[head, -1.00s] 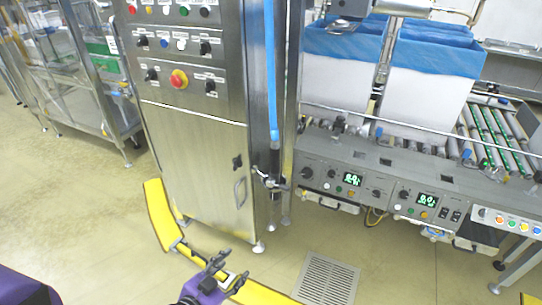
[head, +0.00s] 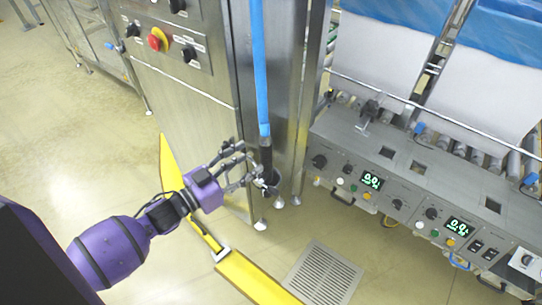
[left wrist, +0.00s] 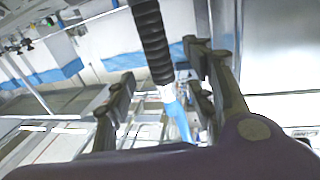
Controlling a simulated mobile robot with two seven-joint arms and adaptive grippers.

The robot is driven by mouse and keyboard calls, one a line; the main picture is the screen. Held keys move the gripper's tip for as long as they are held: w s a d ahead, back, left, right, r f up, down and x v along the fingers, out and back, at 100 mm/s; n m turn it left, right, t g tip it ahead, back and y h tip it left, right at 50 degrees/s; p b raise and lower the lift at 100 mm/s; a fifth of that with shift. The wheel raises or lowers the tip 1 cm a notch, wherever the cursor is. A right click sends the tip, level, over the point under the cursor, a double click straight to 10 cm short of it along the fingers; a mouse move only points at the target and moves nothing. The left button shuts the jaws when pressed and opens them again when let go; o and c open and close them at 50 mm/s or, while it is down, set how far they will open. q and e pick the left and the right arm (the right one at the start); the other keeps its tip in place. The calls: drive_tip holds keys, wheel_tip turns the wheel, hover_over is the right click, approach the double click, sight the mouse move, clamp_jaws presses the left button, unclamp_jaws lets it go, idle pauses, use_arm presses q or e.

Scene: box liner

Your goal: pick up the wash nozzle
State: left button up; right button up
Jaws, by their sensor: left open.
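The wash nozzle (head: 266,158) is a dark piece at the lower end of a blue hose (head: 260,75), hanging upright beside the steel cabinet. My left gripper (head: 249,166) is open just left of the nozzle, its fingers pointing right towards it. In the left wrist view a black ribbed length of the nozzle (left wrist: 152,40) shows in the space between the open fingers of my left gripper (left wrist: 160,78). Whether a finger touches it I cannot tell. The nozzle's lower end is partly hidden by the fingers and a dark round part. My right gripper is out of view.
The steel control cabinet (head: 205,95) with a red stop button (head: 157,39) stands behind and left of the nozzle. A grey console (head: 390,175) with green displays is on the right. A yellow floor barrier (head: 250,281) and a floor grate (head: 322,275) lie below.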

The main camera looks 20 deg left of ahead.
sight(266, 148)
use_arm(q)
drive_tip(key=shift+w+d+r, duration=0.1)
drive_tip(key=shift+d+r, duration=0.1)
drive_tip(key=shift+w+d+r+p, duration=0.3)
drive_tip(key=shift+w+d, duration=0.25)
drive_tip(key=shift+w, duration=0.3)
drive_tip(key=x, duration=0.4)
drive_tip(key=shift+a+r+p, duration=0.1)
drive_tip(key=shift+p, duration=0.3)
drive_tip(key=shift+w+d, duration=0.2)
drive_tip(key=shift+w, duration=0.1)
drive_tip(key=c, duration=0.5)
clamp_jaws()
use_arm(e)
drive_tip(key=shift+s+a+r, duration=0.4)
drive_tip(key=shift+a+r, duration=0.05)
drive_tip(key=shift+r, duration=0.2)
